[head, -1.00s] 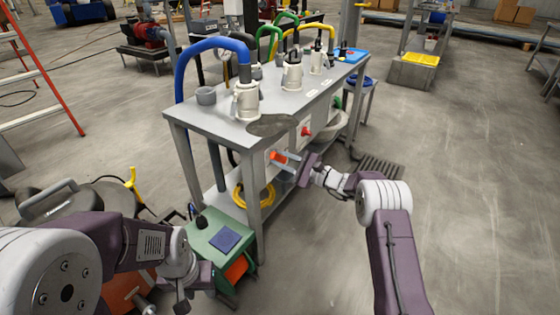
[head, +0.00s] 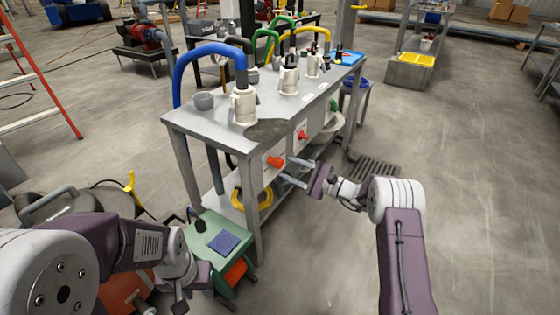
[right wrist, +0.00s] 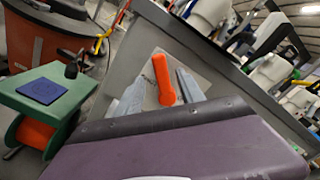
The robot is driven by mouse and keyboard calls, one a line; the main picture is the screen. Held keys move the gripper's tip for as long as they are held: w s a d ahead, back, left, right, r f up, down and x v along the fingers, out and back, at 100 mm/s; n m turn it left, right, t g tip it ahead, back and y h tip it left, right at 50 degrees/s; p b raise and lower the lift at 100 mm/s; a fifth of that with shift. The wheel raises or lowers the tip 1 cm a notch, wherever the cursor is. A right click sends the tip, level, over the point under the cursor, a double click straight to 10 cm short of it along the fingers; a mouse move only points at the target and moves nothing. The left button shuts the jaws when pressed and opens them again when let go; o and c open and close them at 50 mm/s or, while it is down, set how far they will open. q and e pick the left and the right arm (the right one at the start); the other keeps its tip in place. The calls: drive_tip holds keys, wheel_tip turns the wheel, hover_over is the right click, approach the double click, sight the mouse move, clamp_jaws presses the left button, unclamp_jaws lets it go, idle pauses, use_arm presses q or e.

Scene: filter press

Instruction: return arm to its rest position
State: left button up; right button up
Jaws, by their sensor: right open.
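My right gripper (head: 286,171) is open and empty, in front of the side panel of the grey metal bench (head: 222,134). Its two grey fingers point at an orange-red handle (head: 275,162) on that panel. In the right wrist view the orange handle (right wrist: 163,80) shows between the spread fingers (right wrist: 160,92). In the head view it sits just beyond the fingertips, with no grip on it. My left gripper (head: 188,288) hangs low at the lower left, beside the green stand; its fingers are too unclear to read.
A second red knob (head: 302,134) is farther along the panel. White jugs and coloured hoses stand on the bench top. Open floor (head: 480,200) lies to the right, with a floor grate (head: 374,169) near the bench.

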drive_tip(key=v, duration=0.3)
drive_tip(key=shift+s+d+p, duration=0.2)
drive_tip(key=shift+d+p, duration=0.1)
drive_tip(key=shift+p, duration=0.05)
